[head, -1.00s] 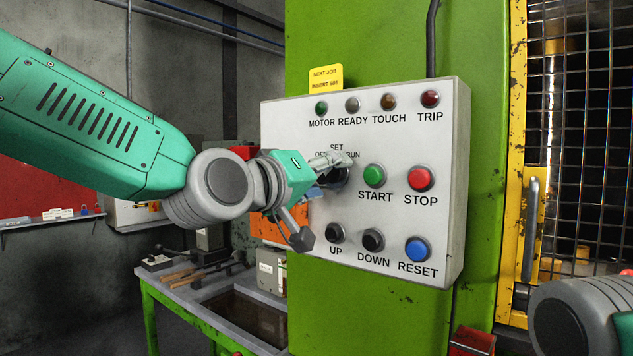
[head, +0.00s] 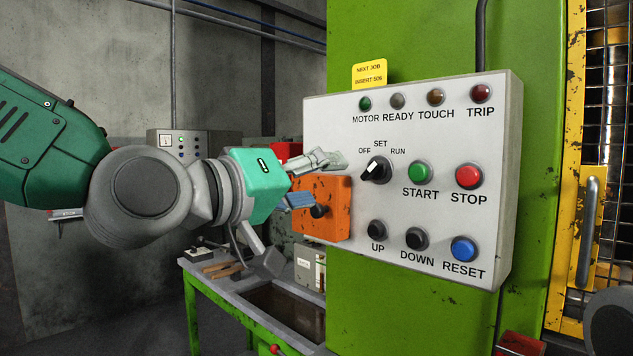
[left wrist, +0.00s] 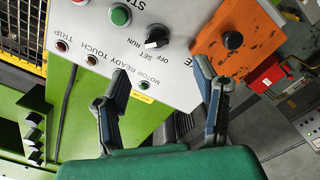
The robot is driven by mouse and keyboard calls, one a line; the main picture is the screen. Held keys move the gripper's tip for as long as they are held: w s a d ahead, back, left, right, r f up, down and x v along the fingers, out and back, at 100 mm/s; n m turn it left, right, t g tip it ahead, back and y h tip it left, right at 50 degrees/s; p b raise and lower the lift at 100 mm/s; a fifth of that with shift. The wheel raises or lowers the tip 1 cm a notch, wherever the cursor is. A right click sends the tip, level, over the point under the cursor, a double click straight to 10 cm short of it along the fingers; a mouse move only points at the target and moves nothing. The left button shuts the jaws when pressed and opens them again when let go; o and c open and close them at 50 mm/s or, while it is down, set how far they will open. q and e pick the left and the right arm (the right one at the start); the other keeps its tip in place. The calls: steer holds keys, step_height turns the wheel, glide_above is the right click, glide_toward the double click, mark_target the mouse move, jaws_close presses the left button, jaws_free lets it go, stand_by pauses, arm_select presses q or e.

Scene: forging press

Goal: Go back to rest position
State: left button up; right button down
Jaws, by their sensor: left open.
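My left gripper (head: 305,208) is open and empty, left of the control panel (head: 440,140) in the head view. Its upper finger overlaps the panel's left edge in the picture; its lower finger hangs down to the left. In the left wrist view my left gripper (left wrist: 162,78) shows spread fingers with the panel (left wrist: 90,25) beyond them. The black selector knob (head: 376,171) is fully visible and apart from the fingers. My right gripper is not in view.
An orange box (head: 335,195) is behind the left gripper. A green-legged workbench (head: 215,272) with tools stands below. The green press column (head: 400,310) carries the panel. A yellow-framed mesh guard (head: 590,170) stands at right. Open space lies left of the bench.

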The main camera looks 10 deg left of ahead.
arm_select(q)
steer(key=s+a+f+g+y+b, duration=0.1)
steer(key=a+f+g+y, duration=0.15)
steer(key=f, duration=1.15)
steer(key=s+a+f+g+y, duration=0.1)
steer(key=a+f+g, duration=0.15)
steer(key=f, duration=1.05)
steer(key=s+a+f+g+y+b, duration=0.1)
steer(key=a+f+y, duration=0.15)
steer(key=f, duration=1.15)
steer(key=s+a+f+m+g+y+b, duration=0.1)
steer(key=s+a+f+g+y, duration=0.1)
steer(key=s+a+f+g, duration=0.2)
steer(key=s+a+f+m+g+y+b, duration=0.1)
steer(key=s+a+f, duration=0.8)
steer(key=s+f, duration=1.1)
steer(key=s+g+y, duration=0.1)
steer(key=s+g, duration=0.1)
steer(key=shift+s+a+f+g, duration=0.25)
steer(key=shift+a+f+g, duration=0.1)
steer(key=shift+f+g, duration=0.05)
steer(key=shift+w, duration=0.15)
